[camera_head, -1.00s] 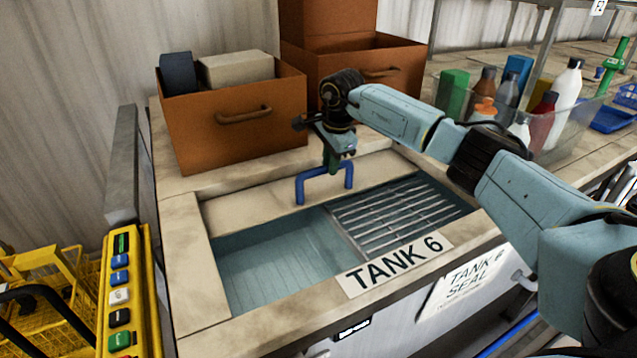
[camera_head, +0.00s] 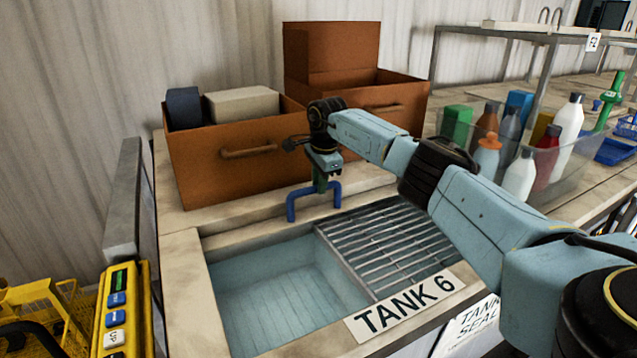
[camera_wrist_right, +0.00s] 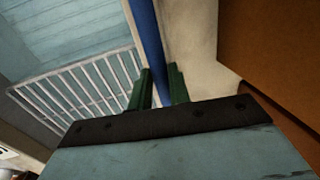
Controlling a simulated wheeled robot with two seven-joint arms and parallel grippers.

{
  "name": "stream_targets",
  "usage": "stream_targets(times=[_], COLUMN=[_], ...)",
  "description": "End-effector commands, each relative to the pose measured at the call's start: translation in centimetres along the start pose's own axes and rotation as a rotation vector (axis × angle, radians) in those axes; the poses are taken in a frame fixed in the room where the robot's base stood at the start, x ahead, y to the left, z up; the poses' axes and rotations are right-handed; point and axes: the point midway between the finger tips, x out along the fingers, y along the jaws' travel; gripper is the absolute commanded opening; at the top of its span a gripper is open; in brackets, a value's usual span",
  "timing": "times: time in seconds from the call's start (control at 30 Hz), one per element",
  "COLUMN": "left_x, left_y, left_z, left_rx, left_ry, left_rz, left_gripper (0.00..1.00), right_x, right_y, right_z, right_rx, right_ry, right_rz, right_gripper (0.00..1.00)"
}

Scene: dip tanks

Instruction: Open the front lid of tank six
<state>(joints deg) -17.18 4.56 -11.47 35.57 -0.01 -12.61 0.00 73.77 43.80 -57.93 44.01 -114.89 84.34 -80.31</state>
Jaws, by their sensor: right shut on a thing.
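Tank six is the open-topped tank with the "TANK 6" label (camera_head: 405,303) on its front rim. Its blue-lined basin (camera_head: 280,293) shows at the left and a metal slatted rack (camera_head: 390,245) at the right. A beige lid strip (camera_head: 245,237) lies along the back of the opening, with a blue bar handle (camera_head: 291,207) standing on it. My right gripper (camera_head: 319,186) is shut on the blue handle from above. In the right wrist view the green fingers (camera_wrist_right: 160,88) flank the blue bar (camera_wrist_right: 147,35). My left gripper is not in view.
Brown drawer boxes (camera_head: 190,165) stand close behind the handle, one holding two blocks. A clear bin of bottles (camera_head: 545,180) is at the right. A yellow button panel (camera_head: 125,300) and grey post (camera_head: 122,205) are at the left.

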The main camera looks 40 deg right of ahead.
Motion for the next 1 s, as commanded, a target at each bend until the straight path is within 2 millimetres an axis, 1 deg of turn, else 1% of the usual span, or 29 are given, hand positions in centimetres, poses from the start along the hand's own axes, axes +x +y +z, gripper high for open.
stream_targets(times=[0.07,0.1,0.27,0.53,0.67,0.77,1.0], left_x=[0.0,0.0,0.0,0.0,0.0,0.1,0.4], left_y=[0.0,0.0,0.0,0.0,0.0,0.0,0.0], left_z=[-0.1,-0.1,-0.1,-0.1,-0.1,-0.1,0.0], left_rx=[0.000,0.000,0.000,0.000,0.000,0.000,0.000], left_ry=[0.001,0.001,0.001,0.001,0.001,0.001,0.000], left_rz=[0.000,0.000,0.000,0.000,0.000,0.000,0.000], left_gripper=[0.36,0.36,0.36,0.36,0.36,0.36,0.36], right_x=[-0.2,-0.2,-0.1,-0.1,-1.0,-2.5,-8.0], right_y=[-0.1,-0.1,-0.1,0.0,-0.1,-0.1,-0.1], right_z=[-0.1,-0.1,-0.1,0.0,-0.1,-0.1,-0.1], right_rx=[0.001,0.001,0.001,0.000,0.000,0.000,0.000], right_ry=[0.002,0.002,0.001,0.001,0.000,0.001,0.001], right_rz=[-0.005,-0.005,-0.003,-0.001,-0.002,-0.004,-0.006], right_gripper=[0.00,0.20,0.41,0.41,0.41,0.41,0.41])
